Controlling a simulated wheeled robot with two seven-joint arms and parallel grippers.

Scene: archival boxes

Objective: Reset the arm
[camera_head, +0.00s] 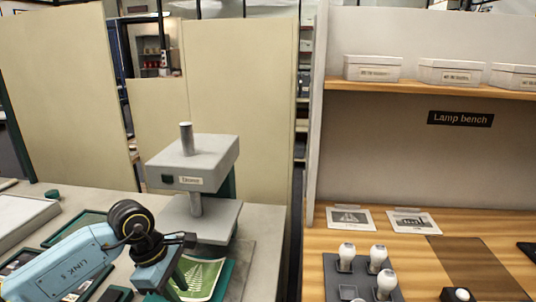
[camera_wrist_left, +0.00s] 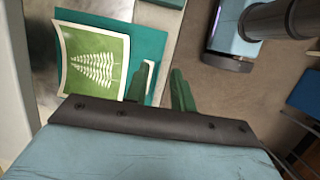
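My left arm comes in from the lower left in the head view, and its gripper (camera_head: 180,278) is over the near part of the grey table, beside a green card with a white fern print (camera_head: 205,278). In the left wrist view the gripper (camera_wrist_left: 162,82) shows two green fingers with a gap between them and nothing in the gap. The fern card (camera_wrist_left: 95,62) lies on a teal sheet (camera_wrist_left: 150,50), left of the fingers. My right gripper is in neither view.
A grey press-like device (camera_head: 205,155) stands behind my left gripper. Trays (camera_head: 25,222) lie at the left. At right, the wooden lamp bench (camera_head: 315,240) holds bulbs (camera_head: 378,258) and printed cards (camera_head: 350,218); white boxes (camera_head: 372,68) sit on its shelf.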

